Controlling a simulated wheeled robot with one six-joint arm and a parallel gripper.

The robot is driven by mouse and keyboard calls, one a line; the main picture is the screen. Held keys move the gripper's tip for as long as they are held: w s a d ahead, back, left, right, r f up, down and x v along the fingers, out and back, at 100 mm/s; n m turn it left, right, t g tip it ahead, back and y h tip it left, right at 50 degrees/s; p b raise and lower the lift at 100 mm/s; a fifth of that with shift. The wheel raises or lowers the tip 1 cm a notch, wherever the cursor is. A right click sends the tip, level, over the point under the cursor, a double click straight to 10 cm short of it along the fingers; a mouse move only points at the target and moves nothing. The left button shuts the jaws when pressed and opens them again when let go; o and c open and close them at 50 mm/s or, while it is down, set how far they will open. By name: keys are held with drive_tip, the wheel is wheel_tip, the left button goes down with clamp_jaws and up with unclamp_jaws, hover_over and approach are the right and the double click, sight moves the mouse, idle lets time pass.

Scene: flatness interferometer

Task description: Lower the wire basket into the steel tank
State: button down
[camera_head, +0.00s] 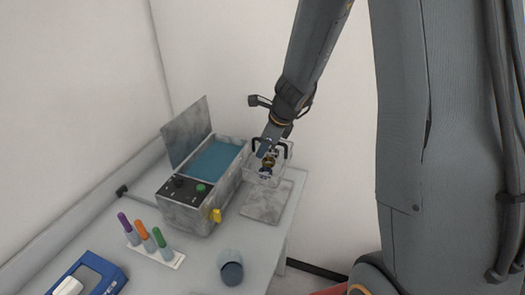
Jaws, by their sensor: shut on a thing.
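The steel tank (230,185) stands on the table with its lid (187,131) raised at the back and blue liquid (213,160) inside. Its front panel has dark knobs and a green one. The wire basket (278,172), pale with a black handle, is just right of the tank, and small dark and brass-coloured items show in it. My gripper (269,149) points down and is shut on the basket, at its handle as far as I can see. The fingertips are small and partly hidden. I cannot tell how high the basket is above the table.
A flat grey square plate (267,203) lies right of the tank, below the basket. A yellow tap (216,215) sticks out of the tank's front. A rack (166,259) with purple, orange and green-topped tubes, a grey cup (231,268) and a blue box (100,272) stand nearer.

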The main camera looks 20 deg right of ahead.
drive_tip(key=shift+r, duration=2)
drive_tip(key=w+a+f, duration=0.1)
drive_tip(key=w+a, duration=0.4)
drive_tip(key=a, duration=0.3)
drive_tip(key=w+a, duration=0.6)
drive_tip(key=a, duration=0.2)
drive_tip(key=shift+s+a+f+b, duration=0.1)
drive_tip(key=shift+f+b, duration=1.8)
drive_tip(key=shift+f, duration=1.45)
drive_tip(key=shift+s+a+f+b, duration=0.1)
drive_tip(key=shift+f+b, duration=1.75)
drive_tip(key=shift+f, duration=1.45)
drive_tip(key=shift+f+b, duration=0.4)
drive_tip(key=shift+f, duration=0.2)
drive_tip(key=c, duration=1.8)
unclamp_jaws()
drive_tip(key=shift+o, duration=0.2)
